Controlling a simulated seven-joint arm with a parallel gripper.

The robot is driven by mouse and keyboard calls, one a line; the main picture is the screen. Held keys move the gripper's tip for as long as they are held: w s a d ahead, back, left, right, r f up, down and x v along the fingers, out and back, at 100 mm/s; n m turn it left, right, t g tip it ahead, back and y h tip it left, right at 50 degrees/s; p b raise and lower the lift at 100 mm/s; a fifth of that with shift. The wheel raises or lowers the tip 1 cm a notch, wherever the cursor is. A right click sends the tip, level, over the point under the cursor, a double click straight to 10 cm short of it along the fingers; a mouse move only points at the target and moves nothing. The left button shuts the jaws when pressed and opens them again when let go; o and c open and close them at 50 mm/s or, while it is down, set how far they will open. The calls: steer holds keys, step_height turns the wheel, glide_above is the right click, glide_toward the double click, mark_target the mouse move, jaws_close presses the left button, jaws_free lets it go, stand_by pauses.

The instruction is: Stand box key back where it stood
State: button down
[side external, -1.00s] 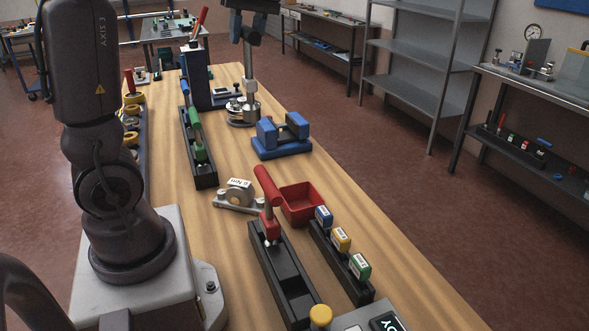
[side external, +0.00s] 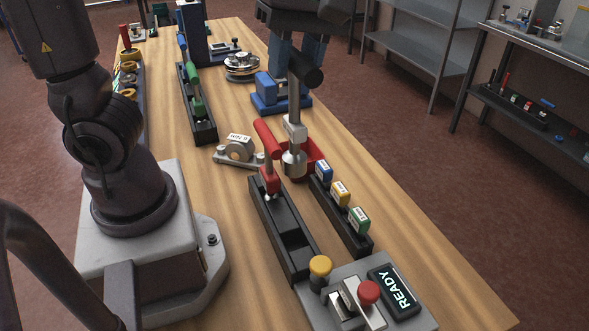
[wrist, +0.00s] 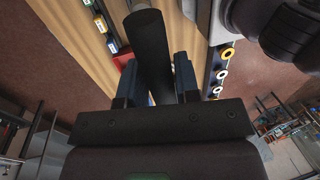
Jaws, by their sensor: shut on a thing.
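My gripper (side external: 297,62) is shut on the box key, a tool with a black bar handle (side external: 306,69), grey shaft (side external: 295,102) and metal socket (side external: 293,163). The key hangs roughly upright, socket down, overlapping the red tray (side external: 315,152) in the side view; I cannot tell its height over the table. In the wrist view the dark handle (wrist: 148,45) lies between the fingers (wrist: 155,78). A long black holder (side external: 298,262) stands in front, with a red-handled tool (side external: 268,160) at its far end and open recesses nearer. Another black holder (side external: 208,135) carries a green-handled tool (side external: 195,95).
A black rack with blue, yellow and green labelled blocks (side external: 340,193) is right of the front holder. A gauge block (side external: 238,150), a blue cradle (side external: 268,97), a round metal fixture (side external: 241,66) and a READY panel (side external: 396,290) stand around. The right table strip is bare.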

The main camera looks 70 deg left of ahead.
mark_target(303, 152)
steer(key=w+x, duration=0.2)
steer(key=x, duration=0.8)
steer(key=w+f+x, duration=0.1)
steer(key=w+x, duration=0.1)
steer(key=x, duration=0.8)
steer(key=shift+w+f, duration=0.1)
steer(key=shift+f, duration=0.05)
steer(key=c, duration=0.8)
jaws_free()
steer(key=shift+c, duration=0.2)
steer(key=v, duration=1.2)
steer(key=shift+a, duration=0.1)
steer(key=s+a+r+m+t, duration=0.1)
steer(key=s+r+m+t, duration=0.1)
steer(key=m, duration=0.4)
steer(key=s+a+r+m+t, duration=0.2)
steer(key=r+m+t, duration=0.1)
steer(key=m, duration=0.3)
steer(key=s+a+r+m+t, duration=0.2)
steer(key=s+m+t, duration=0.1)
steer(key=m, duration=0.3)
steer(key=shift+a+r, duration=0.25)
steer(key=shift+r, duration=0.15)
